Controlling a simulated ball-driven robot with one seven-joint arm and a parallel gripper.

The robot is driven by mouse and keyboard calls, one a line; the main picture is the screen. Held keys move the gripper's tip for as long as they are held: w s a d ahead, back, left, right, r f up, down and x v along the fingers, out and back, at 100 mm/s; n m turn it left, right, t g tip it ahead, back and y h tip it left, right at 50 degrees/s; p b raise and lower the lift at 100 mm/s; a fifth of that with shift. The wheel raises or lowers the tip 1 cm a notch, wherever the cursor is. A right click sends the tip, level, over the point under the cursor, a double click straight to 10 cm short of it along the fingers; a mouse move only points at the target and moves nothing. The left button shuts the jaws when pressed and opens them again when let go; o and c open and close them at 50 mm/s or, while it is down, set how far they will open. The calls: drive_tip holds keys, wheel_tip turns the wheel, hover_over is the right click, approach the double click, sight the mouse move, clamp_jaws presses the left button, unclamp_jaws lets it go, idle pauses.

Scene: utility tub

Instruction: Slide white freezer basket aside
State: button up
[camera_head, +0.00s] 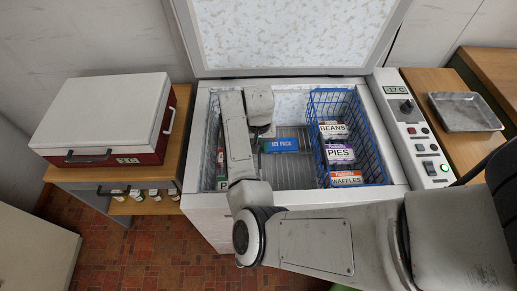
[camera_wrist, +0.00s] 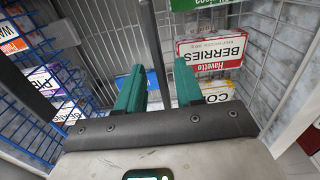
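Pale grey-white wire mesh (camera_head: 287,178) shows inside the open chest freezer, left of the blue wire basket (camera_head: 372,160). It also shows in the wrist view (camera_wrist: 108,45); I cannot tell how much of it is the white basket. My gripper (camera_wrist: 160,68) has two green fingers, apart, pointing down into the freezer. A dark bar (camera_wrist: 151,35) runs between them, with a visible gap on each side; I cannot tell what it belongs to. A red and white berries box (camera_wrist: 212,52) lies beyond the right finger.
The blue basket holds beans (camera_head: 333,130), pies (camera_head: 340,154) and waffles (camera_head: 346,178). The lid (camera_head: 295,35) stands open. A control panel (camera_head: 410,125) flanks the freezer's right, and a cooler (camera_head: 105,120) stands left.

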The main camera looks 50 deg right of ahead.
drive_tip(key=shift+f, duration=1.25)
drive_tip(key=shift+c, duration=0.3)
clamp_jaws()
